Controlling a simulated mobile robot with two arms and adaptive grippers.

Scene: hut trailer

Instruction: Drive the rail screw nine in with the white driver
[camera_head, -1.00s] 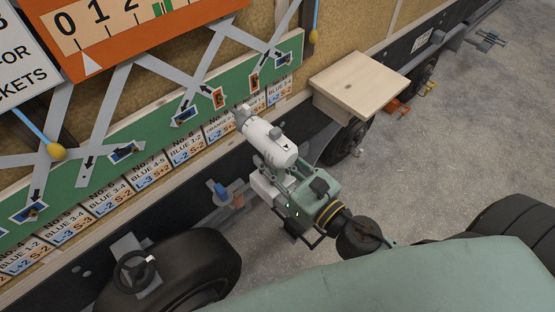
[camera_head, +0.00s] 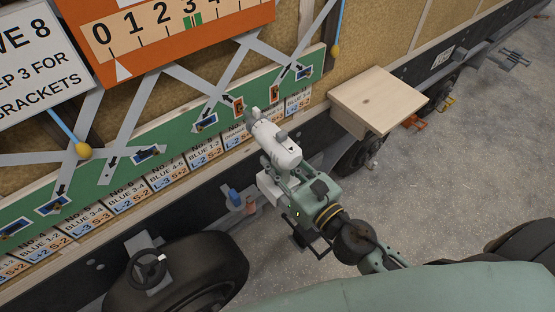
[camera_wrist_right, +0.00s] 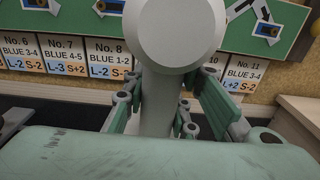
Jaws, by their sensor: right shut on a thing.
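The white driver (camera_head: 277,143) is held in my right gripper (camera_head: 283,176), its nose pointing up and left towards the green rail (camera_head: 180,139). In the right wrist view the driver's round white back (camera_wrist_right: 180,28) stands between the fingers of my right gripper (camera_wrist_right: 172,108). Orange brackets (camera_head: 238,105) and blue brackets (camera_head: 206,122) with black arrows sit along the rail. The number nine label is largely hidden behind the driver in the wrist view. I cannot make out screw nine or whether the driver touches the rail. My left gripper is not in view.
A wooden shelf (camera_head: 378,99) juts out right of the driver. A black tyre (camera_head: 190,275) stands below the rail at lower left. Blue and orange items (camera_head: 236,197) sit on a small holder under the rail.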

